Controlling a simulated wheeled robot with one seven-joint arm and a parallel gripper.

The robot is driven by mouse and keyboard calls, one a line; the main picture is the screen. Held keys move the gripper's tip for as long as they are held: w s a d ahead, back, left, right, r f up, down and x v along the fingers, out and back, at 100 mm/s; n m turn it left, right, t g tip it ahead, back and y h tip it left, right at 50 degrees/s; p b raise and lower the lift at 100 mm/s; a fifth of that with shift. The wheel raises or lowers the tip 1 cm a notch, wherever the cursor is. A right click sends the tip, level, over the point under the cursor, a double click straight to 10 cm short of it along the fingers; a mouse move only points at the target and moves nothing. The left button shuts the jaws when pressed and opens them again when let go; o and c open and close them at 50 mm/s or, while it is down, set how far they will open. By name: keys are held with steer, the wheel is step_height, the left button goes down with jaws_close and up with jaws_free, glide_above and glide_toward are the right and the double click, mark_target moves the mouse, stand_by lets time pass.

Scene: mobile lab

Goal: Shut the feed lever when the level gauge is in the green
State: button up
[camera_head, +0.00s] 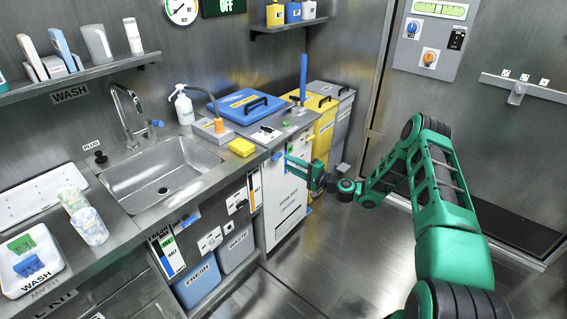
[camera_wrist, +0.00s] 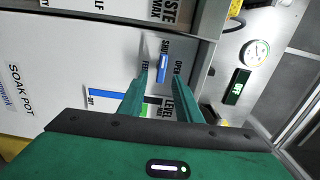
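The feed lever (camera_wrist: 163,64) is a blue bar on a pale front panel in the wrist view, between the words SHUT and OPEN. In the head view my gripper (camera_head: 289,164) is at the panel's upper part.
The panel belongs to a white-fronted cabinet (camera_head: 285,205) under the counter. A sink (camera_head: 160,175), yellow sponge (camera_head: 242,147) and blue-lidded box (camera_head: 245,104) are along the counter. Yellow and grey bins (camera_head: 342,120) stand beyond. Floor (camera_head: 345,250) in front is clear. An OFF sign (camera_head: 224,5) hangs above.

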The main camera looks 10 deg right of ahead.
steer(key=v, duration=0.5)
steer(key=shift+s+d, duration=0.25)
steer(key=shift+s, duration=0.1)
steer(key=s+a+r+n+g+h, duration=0.1)
steer(key=s+a+r+n+g, duration=0.2)
steer(key=s+r+n+g, duration=0.35)
steer(key=s+d+r+g+h, duration=0.25)
steer(key=s+d+r, duration=0.3)
steer(key=s, duration=0.55)
steer(key=s+d+r+g+h, duration=0.2)
steer(key=s+d+r+h, duration=0.3)
steer(key=s, duration=0.6)
steer(key=s+d+r+g+h, duration=0.25)
steer(key=s+r, duration=0.45)
steer(key=s, duration=0.4)
steer(key=s+d+r+m+g, duration=0.1)
steer(key=s+r+m, duration=0.1)
steer(key=s, duration=1.2)
steer(key=shift+s+y, duration=0.3)
steer(key=shift+s, duration=0.1)
